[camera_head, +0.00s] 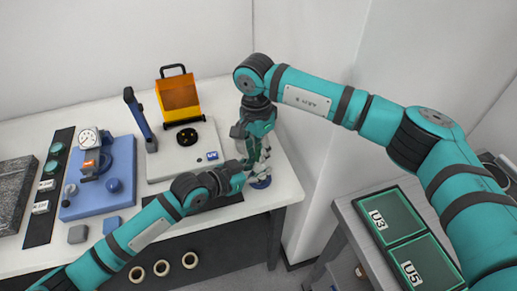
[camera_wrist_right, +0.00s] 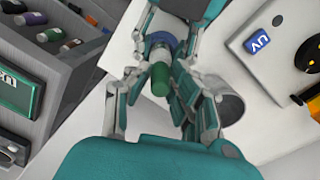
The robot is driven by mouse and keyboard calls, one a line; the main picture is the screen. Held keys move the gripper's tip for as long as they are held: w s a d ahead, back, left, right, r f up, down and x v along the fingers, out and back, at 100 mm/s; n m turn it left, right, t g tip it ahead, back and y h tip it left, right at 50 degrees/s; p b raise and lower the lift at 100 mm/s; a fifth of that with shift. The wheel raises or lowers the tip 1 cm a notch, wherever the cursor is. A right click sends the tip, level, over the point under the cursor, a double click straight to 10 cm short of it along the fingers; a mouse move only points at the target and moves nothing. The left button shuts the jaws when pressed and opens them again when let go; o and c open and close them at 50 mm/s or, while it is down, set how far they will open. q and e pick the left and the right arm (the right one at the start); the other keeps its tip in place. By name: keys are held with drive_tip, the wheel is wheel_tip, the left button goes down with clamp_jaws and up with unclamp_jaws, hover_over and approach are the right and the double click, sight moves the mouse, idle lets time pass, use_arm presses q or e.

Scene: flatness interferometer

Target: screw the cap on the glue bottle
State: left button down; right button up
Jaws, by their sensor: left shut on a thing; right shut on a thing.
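The glue bottle (camera_wrist_right: 157,62) stands near the table's front right corner, with a pale body in the right wrist view. A green cap (camera_wrist_right: 159,82) is at its end nearest that camera; whether it is seated on the bottle is unclear. My right gripper (camera_head: 258,152) comes from above and is shut on the cap; its fingers flank the cap in the wrist view (camera_wrist_right: 158,88). My left gripper (camera_head: 250,168) comes from the left, lower down, and is shut on the bottle. In the head view the fingers mostly hide bottle and cap. A blue round base (camera_head: 262,183) shows below.
A grey plate with an orange-topped device (camera_head: 180,98) stands left of the grippers, a blue gauge stand (camera_head: 112,170) further left. A metal cylinder (camera_wrist_right: 229,108) is close to the right fingers. A grey cart (camera_head: 349,215) with green trays is at the right.

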drive_tip(key=shift+f, duration=0.45)
drive_tip(key=o, duration=0.7)
drive_tip(key=shift+a+r, duration=0.1)
drive_tip(key=shift+r, duration=2.15)
drive_tip(key=shift+c, duration=0.5)
